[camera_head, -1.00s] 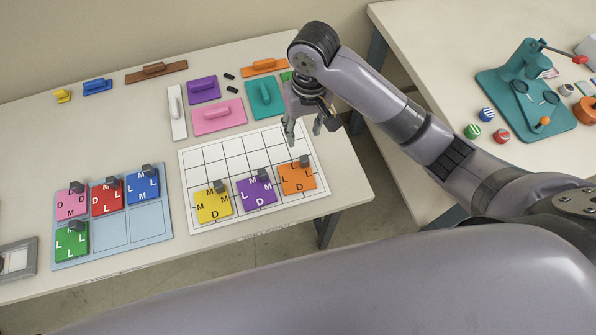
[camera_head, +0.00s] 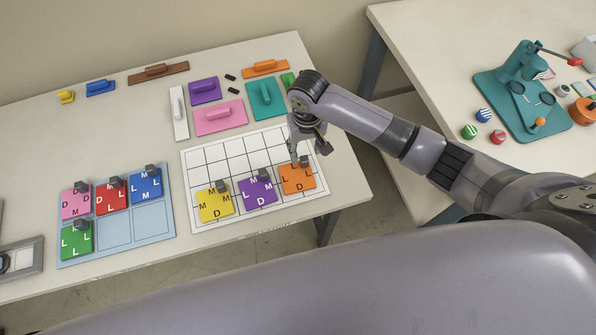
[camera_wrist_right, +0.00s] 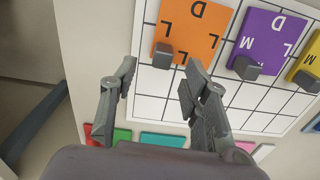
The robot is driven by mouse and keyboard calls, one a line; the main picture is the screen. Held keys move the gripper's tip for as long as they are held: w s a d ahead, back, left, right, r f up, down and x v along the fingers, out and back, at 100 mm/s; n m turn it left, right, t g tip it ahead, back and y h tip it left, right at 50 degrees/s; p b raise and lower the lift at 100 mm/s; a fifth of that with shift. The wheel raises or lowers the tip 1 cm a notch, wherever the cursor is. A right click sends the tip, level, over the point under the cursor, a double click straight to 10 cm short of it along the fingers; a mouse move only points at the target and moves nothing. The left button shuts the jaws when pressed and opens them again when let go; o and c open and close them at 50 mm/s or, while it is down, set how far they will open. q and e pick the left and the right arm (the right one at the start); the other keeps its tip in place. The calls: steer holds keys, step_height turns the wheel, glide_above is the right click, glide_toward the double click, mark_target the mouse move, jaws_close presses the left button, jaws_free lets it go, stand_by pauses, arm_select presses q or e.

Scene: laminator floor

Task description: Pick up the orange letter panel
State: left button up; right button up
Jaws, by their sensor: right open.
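The orange letter panel (camera_head: 297,181) lies on the white grid board (camera_head: 222,153) near its right end, with a small grey knob (camera_wrist_right: 162,56) on it. The panel also shows at the top of the right wrist view (camera_wrist_right: 190,30), with letters D and L. My right gripper (camera_head: 308,160) is over the far edge of the orange panel. In the right wrist view my right gripper (camera_wrist_right: 157,78) is open, its two fingers apart on either side of the knob's line, with nothing between the tips. My left gripper is not in view.
A purple panel (camera_head: 257,190) and a yellow panel (camera_head: 215,203) lie left of the orange one. A blue tray (camera_head: 116,232) holds pink, red, blue and green panels. Handled blocks stand behind the grid. A second table (camera_head: 440,50) is at right.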

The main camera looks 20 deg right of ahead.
mark_target(304, 158)
step_height(304, 158, down, 5)
steer(key=shift+s+a+r+p, duration=0.1)
steer(key=shift+a+p, duration=0.05)
steer(key=shift+p, duration=0.45)
steer(key=shift+c, duration=0.5)
jaws_close()
